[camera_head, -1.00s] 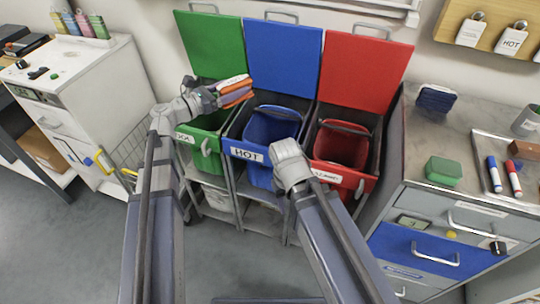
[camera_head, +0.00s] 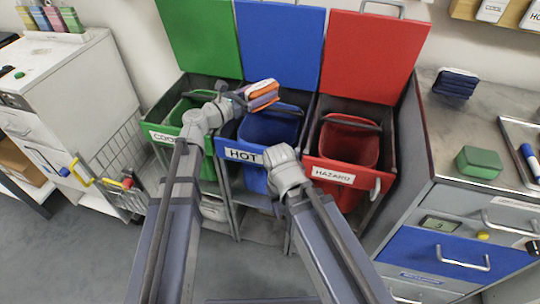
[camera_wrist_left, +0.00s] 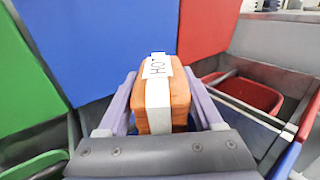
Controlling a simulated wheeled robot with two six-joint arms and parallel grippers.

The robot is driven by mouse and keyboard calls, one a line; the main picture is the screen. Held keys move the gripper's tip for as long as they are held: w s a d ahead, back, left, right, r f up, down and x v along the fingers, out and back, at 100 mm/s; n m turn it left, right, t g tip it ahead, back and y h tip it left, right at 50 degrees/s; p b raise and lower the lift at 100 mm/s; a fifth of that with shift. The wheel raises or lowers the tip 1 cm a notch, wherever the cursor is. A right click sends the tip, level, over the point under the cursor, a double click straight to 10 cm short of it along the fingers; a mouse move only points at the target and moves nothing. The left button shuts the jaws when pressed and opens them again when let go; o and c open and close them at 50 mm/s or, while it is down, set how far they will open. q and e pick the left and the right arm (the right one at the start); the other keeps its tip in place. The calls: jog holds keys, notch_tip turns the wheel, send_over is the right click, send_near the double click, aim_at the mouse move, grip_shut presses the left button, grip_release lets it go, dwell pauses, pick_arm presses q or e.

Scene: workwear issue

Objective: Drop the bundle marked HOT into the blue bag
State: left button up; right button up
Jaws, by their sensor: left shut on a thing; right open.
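My left gripper (camera_head: 252,95) is shut on an orange bundle (camera_head: 265,90) with a white band. In the left wrist view the bundle (camera_wrist_left: 181,100) sits between the fingers, and its white tag reads HOT. In the head view it appears over the rear part of the blue bag (camera_head: 262,129), in front of the blue lid. The blue bag hangs open in the middle bin, whose label (camera_head: 243,155) reads HOT. My right gripper (camera_head: 283,165) is lower, in front of the blue bin; its fingers are mostly hidden by the wrist, and nothing shows in it.
The green COOL bin (camera_head: 160,137) stands left and the red HAZARD bin (camera_head: 333,173) right, both with raised lids. A grey cabinet at right holds a green box (camera_head: 479,162) and a dark blue bundle (camera_head: 455,83). A wire basket (camera_head: 118,165) is at left.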

aim_at(261, 85)
pick_arm(q)
jog(key=shift+f+b, duration=2.5)
jog(key=shift+f, duration=0.25)
jog(key=o, duration=1.6)
jog(key=shift+c, duration=0.2)
jog(key=shift+r, duration=0.1)
notch_tip(261, 85, up, 10)
jog(key=p, duration=1)
